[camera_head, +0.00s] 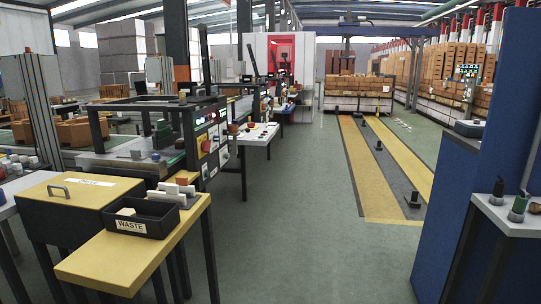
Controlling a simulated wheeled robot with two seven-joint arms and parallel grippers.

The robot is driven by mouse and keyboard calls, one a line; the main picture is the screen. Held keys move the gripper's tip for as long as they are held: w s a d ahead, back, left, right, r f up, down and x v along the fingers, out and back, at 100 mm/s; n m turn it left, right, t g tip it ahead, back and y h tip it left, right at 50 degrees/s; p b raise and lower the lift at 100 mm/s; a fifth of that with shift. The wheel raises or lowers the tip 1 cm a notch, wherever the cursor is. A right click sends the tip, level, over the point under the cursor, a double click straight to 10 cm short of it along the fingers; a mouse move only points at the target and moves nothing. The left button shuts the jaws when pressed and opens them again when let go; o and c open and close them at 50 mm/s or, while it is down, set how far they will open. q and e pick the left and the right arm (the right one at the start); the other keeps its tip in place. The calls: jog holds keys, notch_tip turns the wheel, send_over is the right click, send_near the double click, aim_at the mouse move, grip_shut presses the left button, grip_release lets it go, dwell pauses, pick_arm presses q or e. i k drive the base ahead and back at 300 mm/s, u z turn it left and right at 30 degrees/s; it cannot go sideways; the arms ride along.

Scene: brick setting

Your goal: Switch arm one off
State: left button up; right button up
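Neither of my grippers shows in the head view. A black machine frame (150,103) stands at the left over a workbench. On its right end is a control panel (213,141) with a small lit display, a red round control (206,146) and several small white plates. The labels and switch positions are too small to read. I cannot tell which control belongs to arm one, or whether it is on or off. Similar black stations with panels stand farther back along the same row.
A blue partition (480,150) and a grey shelf (515,222) stand at the right. The green floor (310,230) between is clear.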

aim_at(205, 145)
jog(key=z, duration=1.35)
jog(key=i, duration=0.4)
jog(key=u, duration=0.65)
jog(key=i, duration=2.15)
jog(key=u, duration=1.85)
jog(key=i, duration=0.95)
jog(key=u, duration=0.85)
